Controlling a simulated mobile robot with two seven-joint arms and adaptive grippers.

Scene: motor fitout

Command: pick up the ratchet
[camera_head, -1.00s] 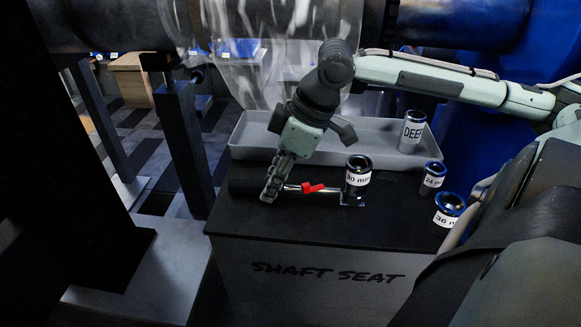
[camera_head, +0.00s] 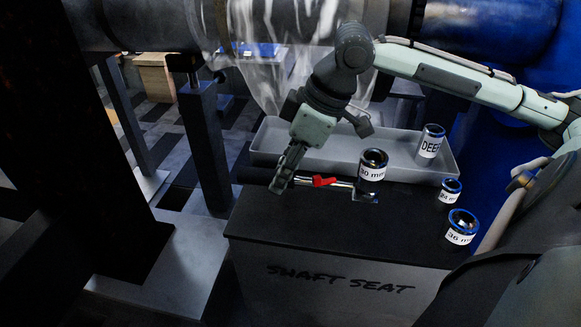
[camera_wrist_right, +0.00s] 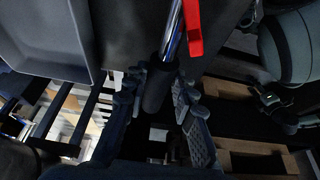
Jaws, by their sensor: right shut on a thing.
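The ratchet has a black grip, a bright metal shaft and a red piece (camera_head: 323,181) on the shaft. A 30 mm socket (camera_head: 372,168) stands upright at its head end. My right gripper (camera_head: 281,184) comes down from above and is shut on the ratchet's handle, left of the red piece. The ratchet and socket appear held a little above the black top of the box marked SHAFT SEAT. In the right wrist view the black grip (camera_wrist_right: 157,86) lies between my fingers (camera_wrist_right: 158,115), with the shaft running up. My left gripper is not in view.
A grey tray (camera_head: 274,148) behind holds a socket marked DEEP (camera_head: 431,141). Two more sockets, the 24 mm (camera_head: 450,191) and the 36 mm (camera_head: 462,227), stand at the right of the box top (camera_head: 320,229). The front of the box top is clear.

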